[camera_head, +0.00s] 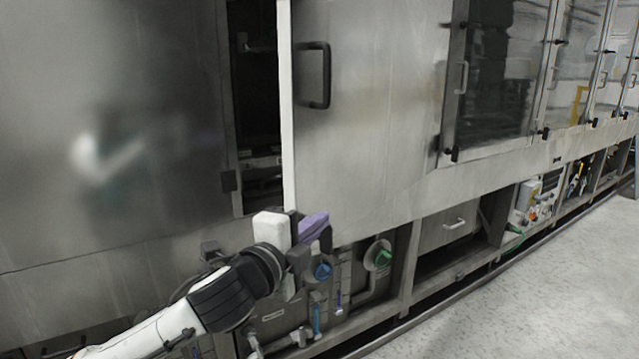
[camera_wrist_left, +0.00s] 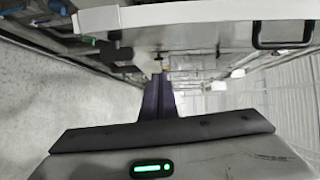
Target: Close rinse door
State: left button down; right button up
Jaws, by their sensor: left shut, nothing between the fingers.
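The rinse door (camera_head: 375,120) is a grey metal panel with a black bar handle (camera_head: 314,76). It stands partly open, with a dark gap (camera_head: 258,110) along its pale left edge. My left gripper (camera_head: 318,224) is at the bottom of the door, close to its lower left corner. Its purple fingers are shut with nothing between them. Whether they touch the door cannot be told. In the left wrist view, the closed fingers (camera_wrist_left: 158,85) point along the machine, and the door (camera_wrist_left: 190,14) and its handle (camera_wrist_left: 283,35) show at the top. My right gripper is not in view.
A large grey panel (camera_head: 110,120) lies left of the gap. Windowed doors (camera_head: 497,75) continue to the right. The speckled floor (camera_head: 540,290) is clear at lower right.

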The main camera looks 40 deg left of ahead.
aim_at(320, 182)
pick_arm(q)
jog(key=shift+y, duration=0.3)
jog(key=w+a+r, duration=0.1)
jog(key=w+a, duration=0.1)
jog(key=w, duration=0.1)
jog(key=w+a+r+p, duration=0.1)
jog(key=w+a, duration=0.1)
jog(key=w, duration=0.1)
jog(key=w+a+r+p, duration=0.1)
jog(key=w, duration=0.2)
jog(key=shift+w+a+r, duration=0.2)
jog(key=shift+w+a, duration=0.15)
jog(key=shift+a, duration=0.4)
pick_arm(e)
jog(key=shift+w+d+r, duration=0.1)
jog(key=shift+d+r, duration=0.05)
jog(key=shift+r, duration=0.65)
